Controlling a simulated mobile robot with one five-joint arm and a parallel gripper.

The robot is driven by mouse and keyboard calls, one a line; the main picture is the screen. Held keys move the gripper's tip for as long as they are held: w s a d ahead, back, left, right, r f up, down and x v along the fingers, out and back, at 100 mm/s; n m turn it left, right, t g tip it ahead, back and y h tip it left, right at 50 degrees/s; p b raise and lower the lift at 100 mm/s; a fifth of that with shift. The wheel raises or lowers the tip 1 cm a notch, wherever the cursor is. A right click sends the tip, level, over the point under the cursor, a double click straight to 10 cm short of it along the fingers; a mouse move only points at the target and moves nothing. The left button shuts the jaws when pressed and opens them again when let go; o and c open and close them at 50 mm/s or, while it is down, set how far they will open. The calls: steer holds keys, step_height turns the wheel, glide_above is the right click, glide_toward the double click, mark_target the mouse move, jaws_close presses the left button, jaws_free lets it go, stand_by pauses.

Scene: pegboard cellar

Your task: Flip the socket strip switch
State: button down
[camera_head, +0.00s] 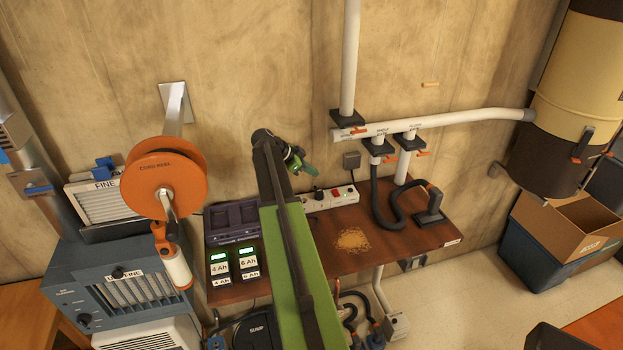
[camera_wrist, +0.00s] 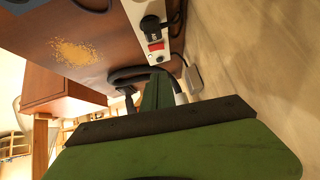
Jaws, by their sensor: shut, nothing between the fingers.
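The white socket strip (camera_head: 343,199) lies along the back of the brown workbench, against the wall. It also shows at the top of the wrist view (camera_wrist: 133,14). Its red switch (camera_wrist: 156,46) sits near the strip's end, beside a black plug (camera_wrist: 151,28). I cannot tell which way the switch is tipped. My gripper (camera_head: 304,167) is above and left of the strip in the head view, near the wall. In the wrist view its green fingers (camera_wrist: 157,90) are shut and empty, pointing toward the switch end and apart from it.
Sawdust (camera_head: 352,240) lies on the workbench (camera_head: 385,252). A black hose (camera_head: 387,215) loops at the strip's right, below white pipes (camera_head: 445,119). A wall box (camera_head: 351,160) is above the strip. Chargers (camera_head: 219,263) and an orange cord reel (camera_head: 163,177) are left.

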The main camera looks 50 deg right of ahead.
steer(key=shift+w+d+r+m, duration=0.15)
steer(key=shift+d+m, duration=0.15)
steer(key=shift+d, duration=0.15)
steer(key=b, duration=0.8)
glide_toward(335, 190)
steer(key=s+d, duration=0.2)
steer(key=d, duration=0.1)
steer(key=shift+s+f, duration=0.2)
steer(key=shift+f, duration=0.2)
steer(key=f+b, duration=0.2)
steer(key=f, duration=0.1)
steer(key=shift+w+d+b, duration=0.1)
steer(key=shift+d+b, duration=0.1)
steer(key=shift+b, duration=0.1)
steer(key=shift+w+f+b, duration=0.1)
steer(key=shift+f+b, duration=0.2)
steer(key=shift+r, duration=0.1)
